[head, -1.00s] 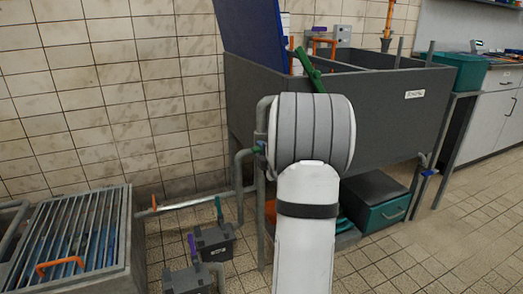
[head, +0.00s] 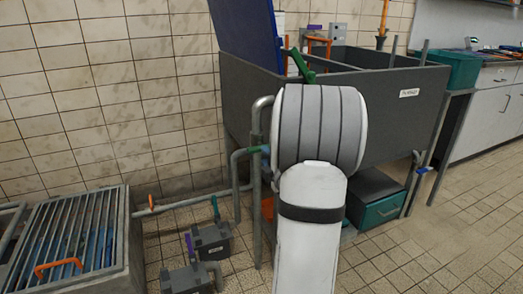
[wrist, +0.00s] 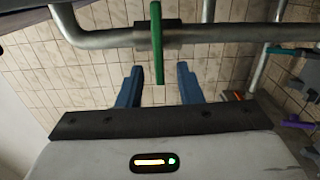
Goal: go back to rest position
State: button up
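My gripper (wrist: 160,68) shows in the wrist view as two blue fingers, spread apart with nothing clamped between them. A green valve handle (wrist: 157,40) on a grey pipe (wrist: 105,38) stands in line with the gap, with clear space to each finger. I cannot tell its depth from the fingertips. In the head view my white and grey arm (head: 318,130) is raised in front of the grey tank (head: 395,110) and hides most of the gripper. A small blue part, probably a finger, shows beside the green handle (head: 252,150) at the arm's left edge.
A grated basin (head: 75,235) with an orange handle stands at the left. Pipes and dark valve boxes (head: 210,243) are low beside my arm. A teal drawer box (head: 378,205) is under the tank. The tiled floor (head: 450,235) at the right is clear.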

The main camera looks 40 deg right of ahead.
jog(key=shift+v, duration=0.95)
